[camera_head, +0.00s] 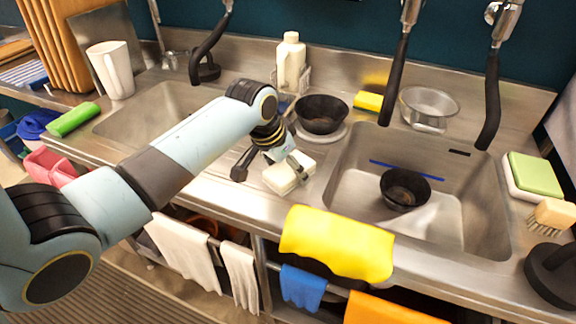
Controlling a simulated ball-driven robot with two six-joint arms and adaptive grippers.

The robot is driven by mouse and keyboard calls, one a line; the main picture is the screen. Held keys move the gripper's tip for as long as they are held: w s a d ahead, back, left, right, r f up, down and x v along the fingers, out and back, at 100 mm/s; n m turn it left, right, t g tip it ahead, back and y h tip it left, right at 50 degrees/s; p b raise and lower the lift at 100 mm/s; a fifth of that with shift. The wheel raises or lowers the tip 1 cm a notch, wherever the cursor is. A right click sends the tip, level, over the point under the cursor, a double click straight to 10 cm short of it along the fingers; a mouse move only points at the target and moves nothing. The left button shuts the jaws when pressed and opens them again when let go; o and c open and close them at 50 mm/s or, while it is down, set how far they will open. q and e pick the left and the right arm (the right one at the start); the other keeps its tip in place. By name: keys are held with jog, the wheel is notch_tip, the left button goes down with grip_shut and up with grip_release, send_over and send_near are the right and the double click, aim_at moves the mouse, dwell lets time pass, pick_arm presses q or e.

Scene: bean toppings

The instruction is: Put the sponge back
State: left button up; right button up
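A cream-white sponge-like block (283,179) is at the counter strip between the two basins. My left gripper (285,163) reaches down to it from the left, with a grey finger against its upper right side. The other finger is hard to make out, so I cannot tell whether the gripper is closed on the block, or whether the block is lifted. Other sponge-like blocks are a green one (73,119) at the far left, a yellow one (368,101) at the back, and a green-and-white one (533,176) at the right. My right gripper is not in view.
A black bowl (321,114) stands behind my gripper, and another black bowl (405,189) sits in the right basin (350,165). A white bottle (291,61), a glass bowl (429,106) and hanging black faucet hoses (393,83) stand behind. A yellow cloth (337,243) hangs over the front edge.

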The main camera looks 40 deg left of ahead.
pick_arm(q)
jog(key=shift+o, duration=0.5)
jog(key=shift+r, duration=0.35)
jog(key=v, duration=1.1)
jog(key=shift+s+r, duration=0.15)
jog(key=shift+r, duration=0.15)
